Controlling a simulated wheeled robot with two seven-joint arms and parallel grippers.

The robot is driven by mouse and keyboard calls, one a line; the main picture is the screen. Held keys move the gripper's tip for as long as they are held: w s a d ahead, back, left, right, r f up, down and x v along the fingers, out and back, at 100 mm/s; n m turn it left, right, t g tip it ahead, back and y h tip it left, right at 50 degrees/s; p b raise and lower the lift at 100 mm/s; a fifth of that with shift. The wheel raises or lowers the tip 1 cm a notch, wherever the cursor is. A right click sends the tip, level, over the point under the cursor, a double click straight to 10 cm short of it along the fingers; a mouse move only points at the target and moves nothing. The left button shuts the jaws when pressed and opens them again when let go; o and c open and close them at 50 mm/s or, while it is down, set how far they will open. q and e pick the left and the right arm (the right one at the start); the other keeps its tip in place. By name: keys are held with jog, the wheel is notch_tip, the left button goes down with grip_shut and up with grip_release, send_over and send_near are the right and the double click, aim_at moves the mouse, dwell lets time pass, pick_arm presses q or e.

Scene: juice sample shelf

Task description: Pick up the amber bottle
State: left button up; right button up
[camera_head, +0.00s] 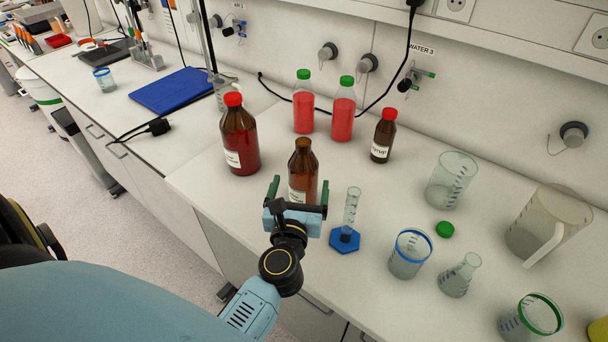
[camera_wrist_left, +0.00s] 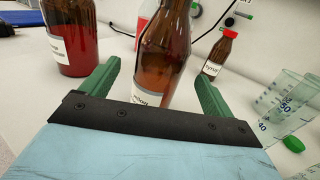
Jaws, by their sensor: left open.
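An open, capless amber bottle (camera_head: 303,165) with a white label stands upright on the white bench. My left gripper (camera_head: 298,188) is open in front of it, with its green fingers spread to either side of the bottle's lower part. In the left wrist view the amber bottle (camera_wrist_left: 164,60) rises between the two green fingers (camera_wrist_left: 155,88), with a gap on both sides; its base is hidden by the gripper body. Two other amber bottles have red caps: a large one (camera_head: 239,140) to the left and a small one (camera_head: 382,138) to the right. My right gripper is not in view.
A graduated cylinder on a blue base (camera_head: 345,238) stands close right of the gripper. Two red juice bottles with green caps (camera_head: 303,112) stand behind. Beakers, a flask (camera_head: 460,275), a green cap (camera_head: 445,229) and a pitcher (camera_head: 545,225) fill the right side.

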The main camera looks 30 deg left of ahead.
pick_arm(q)
jog(key=shift+w+a, duration=0.25)
jog(key=shift+w, duration=0.55)
jog(key=x, duration=0.1)
jog(key=p+x, duration=0.1)
jog(key=x, duration=0.2)
jog(key=shift+w+a+r, duration=0.15)
jog(key=shift+r, duration=0.25)
jog(key=shift+w+a+f, duration=0.1)
jog(key=shift+w+a, duration=0.05)
jog(key=shift+w, duration=0.2)
jog(key=shift+c, duration=0.9)
jog(key=c, duration=1.2)
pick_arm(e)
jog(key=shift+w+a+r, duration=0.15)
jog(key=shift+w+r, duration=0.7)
